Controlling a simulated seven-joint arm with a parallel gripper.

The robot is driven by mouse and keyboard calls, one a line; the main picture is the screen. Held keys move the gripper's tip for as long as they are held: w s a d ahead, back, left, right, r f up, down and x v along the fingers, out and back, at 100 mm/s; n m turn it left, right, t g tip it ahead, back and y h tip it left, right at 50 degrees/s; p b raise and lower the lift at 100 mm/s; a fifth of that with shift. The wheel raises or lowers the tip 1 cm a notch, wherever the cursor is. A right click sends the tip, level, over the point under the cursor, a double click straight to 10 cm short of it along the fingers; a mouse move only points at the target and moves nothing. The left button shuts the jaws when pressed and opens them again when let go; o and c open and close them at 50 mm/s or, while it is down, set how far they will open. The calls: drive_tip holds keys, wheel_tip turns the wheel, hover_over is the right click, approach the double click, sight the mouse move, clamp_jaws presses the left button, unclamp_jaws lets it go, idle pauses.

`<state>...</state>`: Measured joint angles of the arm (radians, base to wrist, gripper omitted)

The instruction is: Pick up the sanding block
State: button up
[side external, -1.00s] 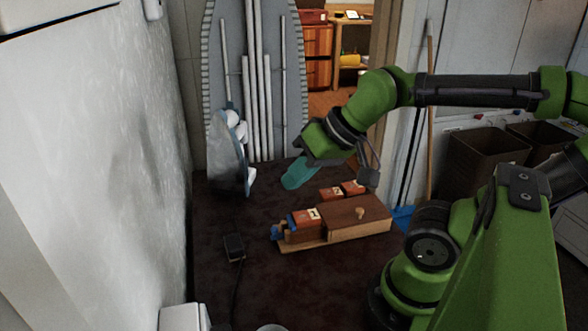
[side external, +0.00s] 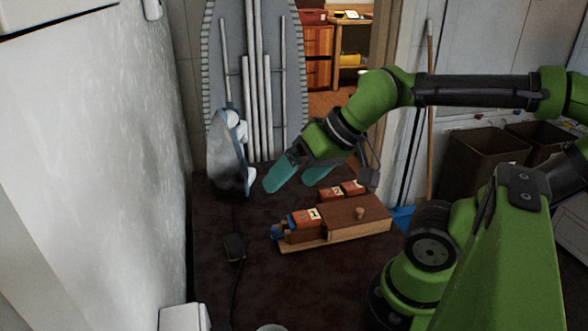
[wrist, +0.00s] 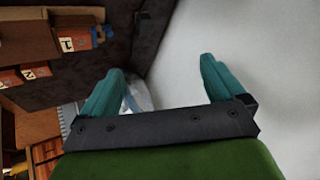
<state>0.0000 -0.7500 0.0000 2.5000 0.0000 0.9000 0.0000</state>
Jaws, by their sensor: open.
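My gripper (side external: 292,178) has two teal fingers spread apart with nothing between them. It is above the dark tabletop, behind the wooden box and right of the upright iron. In the wrist view the open fingers (wrist: 162,70) also show empty. No object is clearly recognisable as the sanding block. Small orange-labelled blocks (side external: 304,218) sit at the left end of a wooden box (side external: 352,217), and more orange-labelled blocks (side external: 342,190) lie behind it. In the wrist view, numbered orange blocks (wrist: 75,44) show at the upper left, away from the fingers. I cannot tell whether one is the sanding block.
A silvery iron (side external: 226,160) stands upright at the back left. A small black object (side external: 234,248) with a cord lies at the front left. A pale wall (side external: 100,170) bounds the left side, and an ironing board (side external: 280,70) stands behind. The front tabletop (side external: 290,285) is mostly clear.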

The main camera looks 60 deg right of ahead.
drive_tip(key=n+g+h, duration=0.2)
drive_tip(key=n+g, duration=0.5)
drive_tip(key=n, duration=0.7)
hover_over(234, 241)
wheel_tip(234, 241, down, 8)
drive_tip(key=f, duration=1)
drive_tip(key=shift+s+a+f, duration=0.15)
drive_tip(key=shift+s+f, duration=0.2)
drive_tip(key=shift+s, duration=0.05)
drive_tip(key=shift+w+f, duration=0.25)
drive_tip(key=shift+f, duration=1.15)
drive_tip(key=shift+w+f, duration=0.2)
drive_tip(key=shift+f, duration=1.15)
drive_tip(key=c, duration=1.1)
